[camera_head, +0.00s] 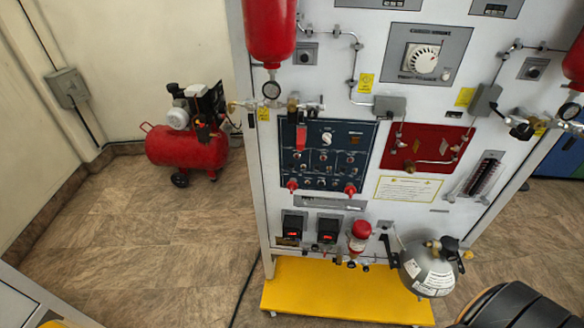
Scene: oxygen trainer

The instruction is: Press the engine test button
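The trainer panel (430,105) is a tall white board standing upright on a yellow base. A dark blue control panel (337,136) sits at its left middle. It carries a red switch cover (301,138), a white round knob (327,139), several small switches and two red knobs, one at the lower left (292,185) and one at the lower right (350,189). The labels are too small to read, so I cannot tell which control is the engine test button. Neither of my grippers is in view, and nothing touches the panel.
A red compressor (187,146) stands on the floor by the left wall. A red cylinder (270,30) hangs at the panel's upper left. A grey sphere (428,268) juts out low on the right. The yellow base (345,290) extends forward. Floor at left is clear.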

